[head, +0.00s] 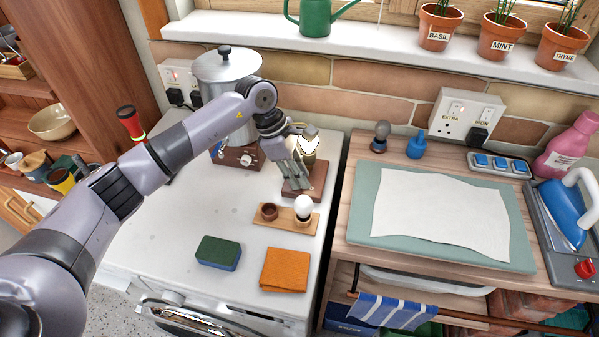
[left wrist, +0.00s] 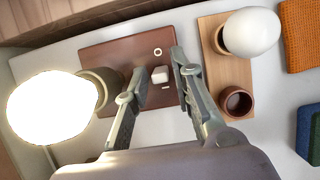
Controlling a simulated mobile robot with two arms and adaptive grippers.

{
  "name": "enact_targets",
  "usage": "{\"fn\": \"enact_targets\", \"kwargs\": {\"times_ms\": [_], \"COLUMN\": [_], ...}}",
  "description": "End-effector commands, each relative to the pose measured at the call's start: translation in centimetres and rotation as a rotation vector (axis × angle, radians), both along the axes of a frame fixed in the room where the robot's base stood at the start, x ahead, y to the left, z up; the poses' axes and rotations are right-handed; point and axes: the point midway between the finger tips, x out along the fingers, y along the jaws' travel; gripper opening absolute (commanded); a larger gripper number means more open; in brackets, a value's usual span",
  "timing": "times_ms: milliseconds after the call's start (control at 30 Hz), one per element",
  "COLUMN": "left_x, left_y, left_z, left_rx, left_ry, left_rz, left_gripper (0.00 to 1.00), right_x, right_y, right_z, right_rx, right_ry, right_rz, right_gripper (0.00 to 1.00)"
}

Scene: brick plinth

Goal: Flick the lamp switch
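The lamp has a brown base (head: 318,181), also in the left wrist view (left wrist: 112,46). Its bulb (left wrist: 50,108) glows bright; in the head view my gripper partly covers the lamp. A small white switch (left wrist: 160,74) sits on the base between a white ring mark and a white dash. My left gripper (head: 303,182) is over the base. In the left wrist view its fingers (left wrist: 158,66) are apart, one on each side of the switch, with nothing between them held. I cannot tell whether they touch the base. My right gripper is not in view.
A wooden holder (head: 286,221) with a white bulb (head: 304,207) and a brown cup stands in front of the lamp. A green-blue sponge (head: 218,253) and an orange cloth (head: 285,270) lie nearer. A pot (head: 228,75) stands behind left. The white top is clear at left.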

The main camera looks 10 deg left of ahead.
Motion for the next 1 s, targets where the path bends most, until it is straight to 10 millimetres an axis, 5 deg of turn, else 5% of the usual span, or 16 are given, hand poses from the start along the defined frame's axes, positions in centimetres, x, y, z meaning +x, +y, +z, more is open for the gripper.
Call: {"fn": "enact_targets", "kwargs": {"times_ms": [300, 633, 1000], "left_x": [0.0, 0.1, 0.0], "left_y": [0.0, -0.2, -1.2], "left_z": [0.1, 0.1, 0.1], "left_rx": [0.000, 0.021, 0.256], "left_ry": [0.000, -0.001, -0.002], "left_rz": [0.000, -0.003, -0.002], "left_gripper": [0.00, 0.00, 0.00], "right_x": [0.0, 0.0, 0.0], "right_y": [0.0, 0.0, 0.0], "right_z": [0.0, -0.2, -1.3], "right_rx": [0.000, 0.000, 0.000], "right_ry": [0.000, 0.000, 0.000], "right_rz": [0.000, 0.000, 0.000], "right_gripper": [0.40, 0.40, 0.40]}}
